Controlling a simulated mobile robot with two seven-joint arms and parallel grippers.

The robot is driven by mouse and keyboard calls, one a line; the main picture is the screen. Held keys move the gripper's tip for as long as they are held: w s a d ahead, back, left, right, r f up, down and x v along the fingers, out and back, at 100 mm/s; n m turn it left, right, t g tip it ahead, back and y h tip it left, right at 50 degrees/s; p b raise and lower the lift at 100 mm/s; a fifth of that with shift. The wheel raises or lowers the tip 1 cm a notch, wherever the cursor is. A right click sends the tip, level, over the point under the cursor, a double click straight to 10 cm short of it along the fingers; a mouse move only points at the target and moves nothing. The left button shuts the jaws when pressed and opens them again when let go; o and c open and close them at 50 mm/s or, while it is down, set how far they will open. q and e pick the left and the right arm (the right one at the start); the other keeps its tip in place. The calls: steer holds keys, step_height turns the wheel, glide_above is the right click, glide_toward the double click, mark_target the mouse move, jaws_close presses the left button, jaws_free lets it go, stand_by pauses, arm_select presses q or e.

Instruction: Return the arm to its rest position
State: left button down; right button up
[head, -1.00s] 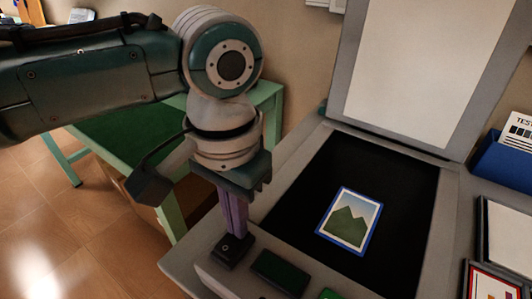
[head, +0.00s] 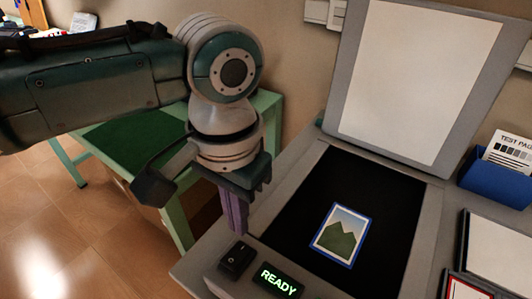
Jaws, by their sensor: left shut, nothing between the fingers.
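My left arm comes in from the left in the head view, with its gripper (head: 238,226) pointing down. Its fingers are shut together and empty. The fingertips are just above or beside the black rocker switch (head: 237,258) on the scanner's front panel; I cannot tell whether they touch it. The scanner (head: 296,183) has its lid (head: 413,85) raised. A picture card (head: 340,236) with green mountains and a blue border lies on the dark glass. The small display (head: 278,281) glows green with READY. My right gripper is not in view.
A green table (head: 110,147) stands behind my left arm. A blue holder (head: 497,180) with a test page stands right of the scanner, near framed panels (head: 497,250). Wall outlets (head: 325,14) are behind the lid. Tiled floor is open at lower left.

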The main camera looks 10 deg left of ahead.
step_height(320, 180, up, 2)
steer(key=shift+p, duration=0.7)
